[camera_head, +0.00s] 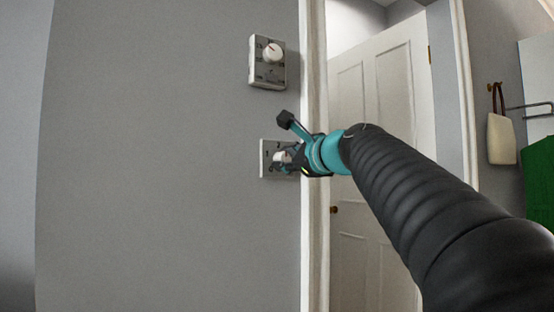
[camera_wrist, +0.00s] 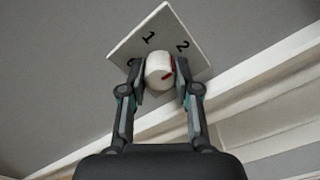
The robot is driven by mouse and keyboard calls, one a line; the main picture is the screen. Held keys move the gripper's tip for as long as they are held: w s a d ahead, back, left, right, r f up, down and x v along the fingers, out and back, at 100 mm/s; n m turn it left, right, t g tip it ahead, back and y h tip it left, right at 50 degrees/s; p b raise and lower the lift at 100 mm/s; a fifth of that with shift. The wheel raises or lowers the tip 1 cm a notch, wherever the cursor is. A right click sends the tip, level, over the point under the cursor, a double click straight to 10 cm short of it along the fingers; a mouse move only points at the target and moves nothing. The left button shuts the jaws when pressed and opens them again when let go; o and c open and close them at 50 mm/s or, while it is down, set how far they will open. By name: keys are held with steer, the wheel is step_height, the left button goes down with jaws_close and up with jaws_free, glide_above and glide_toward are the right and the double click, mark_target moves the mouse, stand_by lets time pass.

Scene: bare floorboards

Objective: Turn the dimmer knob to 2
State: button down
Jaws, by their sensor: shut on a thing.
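The dimmer plate (camera_wrist: 164,24) is white and square, with a black 1 and 2 printed on it. Another mark at its left is partly hidden by a finger. The white round dimmer knob (camera_wrist: 156,73) has a red mark on its right side, slanting up towards the 2. My gripper (camera_wrist: 160,68) is shut on the knob, one finger on each side. In the head view my gripper (camera_head: 288,157) is at the lower wall plate (camera_head: 266,169) and covers much of it; the knob's mark cannot be read there.
A second wall plate (camera_head: 259,79) with a white knob (camera_head: 272,53) is just above my gripper. A white door frame (camera_head: 313,240) stands close to the right. Beyond it are a panelled door (camera_head: 375,230) and a hanging cream bag (camera_head: 501,140). The wall to the left is bare.

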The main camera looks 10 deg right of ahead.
steer(key=c, duration=0.8)
jaws_free()
steer(key=shift+c, duration=0.2)
steer(key=v, duration=1.2)
